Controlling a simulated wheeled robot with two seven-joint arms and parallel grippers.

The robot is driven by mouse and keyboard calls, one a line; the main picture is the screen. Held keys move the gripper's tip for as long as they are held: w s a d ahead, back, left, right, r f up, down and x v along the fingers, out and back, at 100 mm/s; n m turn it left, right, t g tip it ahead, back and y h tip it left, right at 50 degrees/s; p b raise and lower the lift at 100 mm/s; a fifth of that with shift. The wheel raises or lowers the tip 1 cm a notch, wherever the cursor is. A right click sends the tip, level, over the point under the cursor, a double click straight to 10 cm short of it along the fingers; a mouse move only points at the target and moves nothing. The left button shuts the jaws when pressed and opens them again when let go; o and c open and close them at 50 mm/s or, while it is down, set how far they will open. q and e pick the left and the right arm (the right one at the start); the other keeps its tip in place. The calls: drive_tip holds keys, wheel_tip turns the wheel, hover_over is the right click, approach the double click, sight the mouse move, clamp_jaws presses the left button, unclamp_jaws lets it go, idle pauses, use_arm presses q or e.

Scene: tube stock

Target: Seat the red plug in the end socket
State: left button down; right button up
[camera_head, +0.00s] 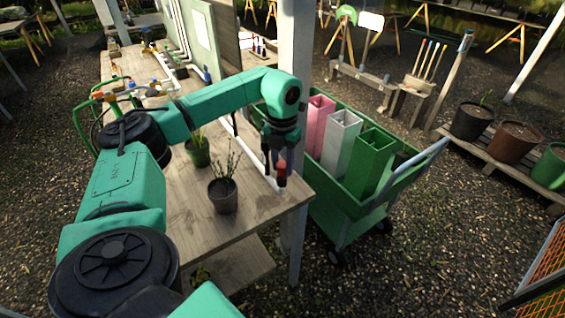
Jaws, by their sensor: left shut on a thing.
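My left gripper (278,156) points down near the right end of the wooden workbench. It is shut on the red plug (281,170), a small red piece with a dark lower part. A white pipe (245,142) runs along the bench's right edge, and its near end (275,187) lies just below the plug. In this view the plug overlaps the area by the pipe end. I cannot tell whether the plug touches the socket. My right gripper is not in view.
Potted plants (223,194) (197,150) stand on the bench (190,222) left of the gripper. A grey post (296,60) rises at the bench's right edge. A green cart (330,185) with pink, white and green square tubes stands to the right.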

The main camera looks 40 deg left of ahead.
use_arm(q)
drive_tip(key=shift+f, duration=0.7)
idle(0.5)
drive_tip(key=shift+c, duration=2.2)
unclamp_jaws()
wheel_tip(320, 180, up, 9)
drive_tip(key=shift+w+f+b, duration=0.1)
drive_tip(key=shift+b, duration=0.95)
wheel_tip(320, 180, up, 6)
drive_tip(key=shift+f+p, duration=0.1)
drive_tip(key=shift+p, duration=1.1)
